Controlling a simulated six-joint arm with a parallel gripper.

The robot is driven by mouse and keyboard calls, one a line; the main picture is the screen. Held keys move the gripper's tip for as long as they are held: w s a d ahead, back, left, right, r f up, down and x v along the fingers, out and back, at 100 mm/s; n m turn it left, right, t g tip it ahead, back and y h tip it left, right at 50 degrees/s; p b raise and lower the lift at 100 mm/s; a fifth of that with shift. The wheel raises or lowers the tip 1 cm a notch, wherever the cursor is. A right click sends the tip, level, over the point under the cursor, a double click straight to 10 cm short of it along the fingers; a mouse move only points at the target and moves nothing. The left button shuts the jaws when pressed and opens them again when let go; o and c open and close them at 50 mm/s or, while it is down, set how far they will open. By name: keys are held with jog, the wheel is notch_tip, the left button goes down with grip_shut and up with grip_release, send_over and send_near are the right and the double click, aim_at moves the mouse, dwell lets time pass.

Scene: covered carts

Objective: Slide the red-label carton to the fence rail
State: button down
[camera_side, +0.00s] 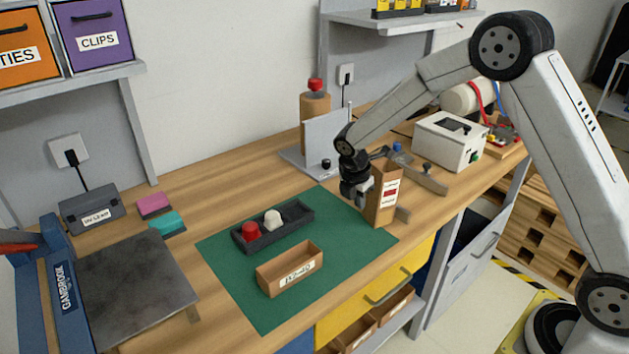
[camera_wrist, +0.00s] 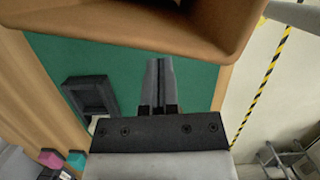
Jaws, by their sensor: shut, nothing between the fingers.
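The red-label carton (camera_side: 385,208) is a tall, narrow brown box. It stands upright near the right corner of the green mat, its white-and-red label facing the side camera. In the wrist view a large brown box, apparently this carton (camera_wrist: 215,48), fills the top. My gripper (camera_side: 357,192) is just left of the carton, low over the mat. Its fingers (camera_wrist: 158,85) are shut together with nothing between them. I cannot tell whether they touch the carton. A low rail (camera_side: 428,180), seemingly the fence rail, runs behind and right of the carton, partly hidden by it.
A dark tray (camera_side: 308,214) holds a red and a white piece. A labelled open wooden box (camera_side: 289,268) lies on the green mat (camera_side: 222,256). A grey upright plate (camera_side: 322,138) stands behind my gripper, and a white machine (camera_side: 448,142) beyond the rail.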

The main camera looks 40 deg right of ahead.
aim_at(382, 194)
jog(key=s+a+r+n+t, duration=0.1)
jog(key=s+a+r+n, duration=0.2)
jog(key=r, duration=0.7)
jog(key=shift+s+n, duration=0.7)
jog(key=shift+s, duration=0.45)
jog(key=w+d+f, duration=0.2)
jog(key=d+f, duration=0.3)
jog(key=f, duration=0.4)
jog(key=shift+w+d+f, duration=0.25)
jog(key=shift+w+d, duration=0.1)
